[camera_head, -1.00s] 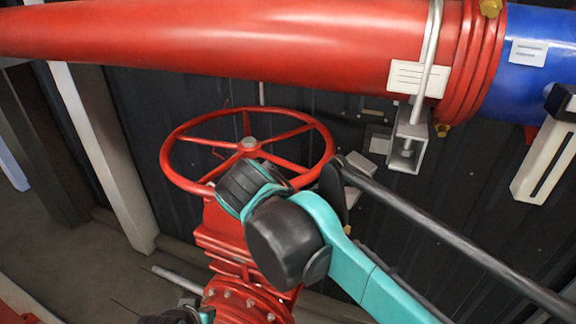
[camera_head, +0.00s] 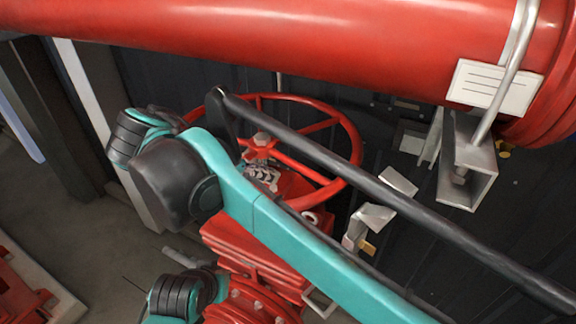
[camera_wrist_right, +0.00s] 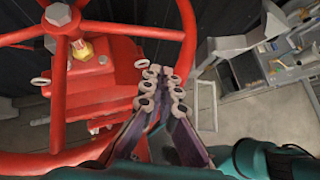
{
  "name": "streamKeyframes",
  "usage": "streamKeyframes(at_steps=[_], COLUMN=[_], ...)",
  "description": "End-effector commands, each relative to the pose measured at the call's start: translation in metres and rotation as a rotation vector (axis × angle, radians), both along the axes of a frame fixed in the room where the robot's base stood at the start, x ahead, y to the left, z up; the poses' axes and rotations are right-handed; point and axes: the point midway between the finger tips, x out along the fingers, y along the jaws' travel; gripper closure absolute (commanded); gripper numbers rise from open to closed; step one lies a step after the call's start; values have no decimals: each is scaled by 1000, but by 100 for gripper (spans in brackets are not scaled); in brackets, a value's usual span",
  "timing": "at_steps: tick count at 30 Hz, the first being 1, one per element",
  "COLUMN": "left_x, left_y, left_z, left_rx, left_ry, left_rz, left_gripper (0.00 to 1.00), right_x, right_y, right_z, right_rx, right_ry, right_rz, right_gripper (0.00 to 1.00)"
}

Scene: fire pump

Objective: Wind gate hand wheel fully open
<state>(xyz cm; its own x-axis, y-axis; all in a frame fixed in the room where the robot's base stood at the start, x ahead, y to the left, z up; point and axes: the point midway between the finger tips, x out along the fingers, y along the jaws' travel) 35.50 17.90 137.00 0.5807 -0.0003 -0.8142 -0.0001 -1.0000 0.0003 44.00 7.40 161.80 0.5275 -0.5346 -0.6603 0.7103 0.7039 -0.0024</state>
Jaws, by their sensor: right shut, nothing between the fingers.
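The red hand wheel (camera_head: 345,130) stands above the red valve body (camera_head: 255,245) in the head view, with spokes and a central hub nut. My right arm crosses in front and hides part of its left and front rim. My right gripper (camera_head: 262,175) shows partly as grey jointed fingers near the hub. In the right wrist view the hub (camera_wrist_right: 58,15), spokes and rim (camera_wrist_right: 187,25) fill the left and top. My right gripper (camera_wrist_right: 162,85) is shut and empty there, overlapping the rim; I cannot tell whether they touch. My left gripper is not in view.
A thick red pipe (camera_head: 300,40) runs above the wheel. A metal bracket (camera_head: 468,165) with a white label (camera_head: 493,88) hangs at the right. A dark ribbed wall stands behind. A pale post (camera_head: 85,90) and grey floor are at the left.

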Motion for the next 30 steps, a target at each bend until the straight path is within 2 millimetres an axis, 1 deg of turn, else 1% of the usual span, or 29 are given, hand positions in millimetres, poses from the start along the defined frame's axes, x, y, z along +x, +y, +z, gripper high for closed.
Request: streamKeyframes(at_steps=[5, 14, 18, 21, 24, 30], left_x=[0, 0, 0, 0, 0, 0], left_y=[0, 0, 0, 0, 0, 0], left_z=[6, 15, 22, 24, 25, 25], left_rx=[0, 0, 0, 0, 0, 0], left_ry=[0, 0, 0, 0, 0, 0], left_rz=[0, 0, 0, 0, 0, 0], left_gripper=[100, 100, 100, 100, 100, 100], right_x=[17, 50, 64, 71, 74, 75], right_y=[-18, -52, -67, -73, -76, -77], right_z=[-20, -61, -65, -68, -70, -71], right_rx=[1, 1, 1, 2, 1, 1], right_ry=[-1, 0, 0, 0, 0, 0], right_rz=[-5, -5, -5, -3, -2, -2], right_gripper=[100, 100, 100, 100, 100, 100])
